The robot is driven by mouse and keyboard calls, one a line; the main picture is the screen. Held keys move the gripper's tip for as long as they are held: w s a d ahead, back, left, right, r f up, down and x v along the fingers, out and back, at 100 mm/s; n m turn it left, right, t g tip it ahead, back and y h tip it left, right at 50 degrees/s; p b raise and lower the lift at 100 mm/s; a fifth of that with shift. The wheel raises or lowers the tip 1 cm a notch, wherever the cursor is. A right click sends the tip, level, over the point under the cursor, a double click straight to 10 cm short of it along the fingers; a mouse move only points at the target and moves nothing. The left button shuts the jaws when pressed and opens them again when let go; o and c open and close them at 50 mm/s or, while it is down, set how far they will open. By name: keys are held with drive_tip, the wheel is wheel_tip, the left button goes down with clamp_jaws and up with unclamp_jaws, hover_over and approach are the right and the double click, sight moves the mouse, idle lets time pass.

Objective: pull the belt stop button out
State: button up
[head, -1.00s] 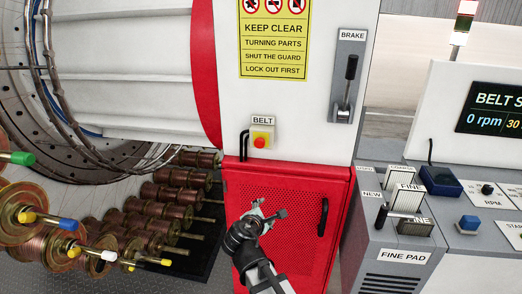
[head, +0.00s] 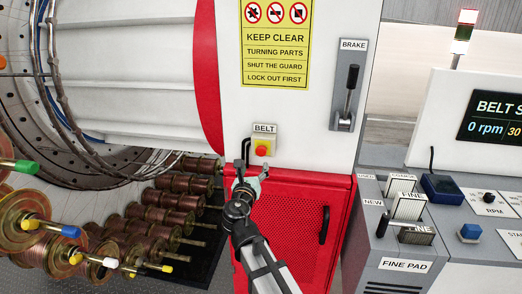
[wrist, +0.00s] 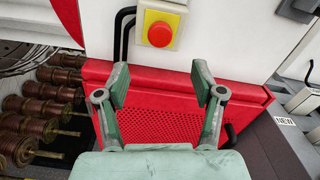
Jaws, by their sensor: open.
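The belt stop button (head: 261,151) is a red round knob on a yellow plate in a small box below the BELT label (head: 264,128), on the white panel. It also shows in the wrist view (wrist: 159,34), at the top, ahead of the fingertips. My gripper (head: 253,177) is just below the button in the head view. In the wrist view my gripper (wrist: 160,85) is open, with nothing between its two green fingers. The button lies beyond them, apart from both.
A brake lever (head: 349,90) is at the upper right. Copper spools (head: 175,200) stand at the left.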

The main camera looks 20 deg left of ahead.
sight(260, 152)
drive_tip(key=w, duration=0.4)
drive_tip(key=w+a+p, duration=0.1)
drive_tip(key=w, duration=0.3)
drive_tip(key=w+a+p, duration=0.1)
drive_tip(key=w, duration=0.3)
drive_tip(key=shift+w+a, duration=0.1)
drive_tip(key=shift+w, duration=0.1)
